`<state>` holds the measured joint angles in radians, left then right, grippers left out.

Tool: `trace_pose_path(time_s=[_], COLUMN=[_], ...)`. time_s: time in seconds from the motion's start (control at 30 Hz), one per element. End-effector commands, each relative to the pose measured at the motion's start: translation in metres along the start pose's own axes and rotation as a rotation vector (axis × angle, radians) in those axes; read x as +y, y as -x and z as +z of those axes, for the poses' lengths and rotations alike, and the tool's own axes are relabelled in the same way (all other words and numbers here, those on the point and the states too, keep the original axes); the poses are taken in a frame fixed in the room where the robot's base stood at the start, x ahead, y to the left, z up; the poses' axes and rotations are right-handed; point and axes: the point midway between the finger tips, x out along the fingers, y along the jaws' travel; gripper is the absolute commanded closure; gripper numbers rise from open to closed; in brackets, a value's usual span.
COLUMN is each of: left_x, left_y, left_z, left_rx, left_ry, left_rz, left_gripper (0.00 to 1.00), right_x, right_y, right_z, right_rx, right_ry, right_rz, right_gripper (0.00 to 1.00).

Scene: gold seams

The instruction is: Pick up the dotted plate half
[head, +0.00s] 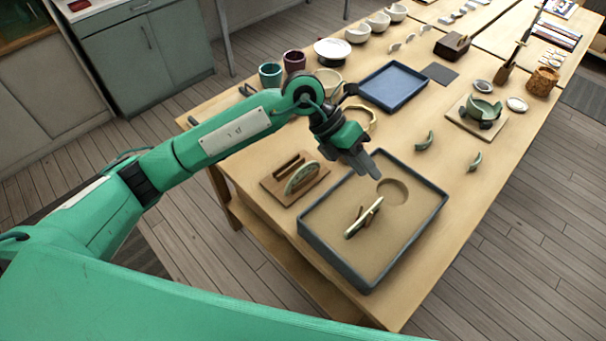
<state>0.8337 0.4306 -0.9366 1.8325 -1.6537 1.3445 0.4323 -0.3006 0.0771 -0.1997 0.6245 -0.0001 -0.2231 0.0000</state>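Two plate-half pieces show, and I cannot make out dots on either. One pale green-grey half (301,178) stands upright in a slotted wooden rack (273,187). Another piece with a pale edge (357,222) stands tilted in the sand of a grey-walled tray (326,254), beside a small brown part. My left gripper (368,168) hangs above the tray's far left edge, between the rack and a round hollow in the sand. It appears empty and apart from both pieces; its finger gap is not clear from this angle. My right gripper is out of view.
A blue tray (393,86), cups (270,75) and bowls stand farther back. A green broken pot (483,110) sits on a board. The wood between tray and shards is bare.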

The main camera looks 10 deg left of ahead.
Motion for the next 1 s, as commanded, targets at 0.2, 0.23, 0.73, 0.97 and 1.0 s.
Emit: trace_pose_path(time_s=[0.2, 0.23, 0.73, 0.97, 1.0], left_x=[0.081, 0.088, 0.144, 0.166, 0.168], left_y=[0.061, 0.07, 0.075, 0.052, 0.05], left_z=[-0.007, -0.008, -0.027, -0.036, -0.037], left_rx=[0.202, 0.219, 0.293, 0.289, 0.289], left_ry=[0.025, 0.034, 0.088, 0.086, 0.086], left_rz=[0.491, 0.54, 0.739, 0.739, 0.739], left_gripper=[0.66, 0.66, 0.66, 0.66, 0.66], right_x=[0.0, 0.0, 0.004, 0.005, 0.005], right_y=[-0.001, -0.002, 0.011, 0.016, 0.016], right_z=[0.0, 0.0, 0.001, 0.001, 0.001], right_rx=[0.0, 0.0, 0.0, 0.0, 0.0], right_ry=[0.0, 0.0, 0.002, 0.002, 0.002], right_rz=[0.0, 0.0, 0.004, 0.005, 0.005], right_gripper=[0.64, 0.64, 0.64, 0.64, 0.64])
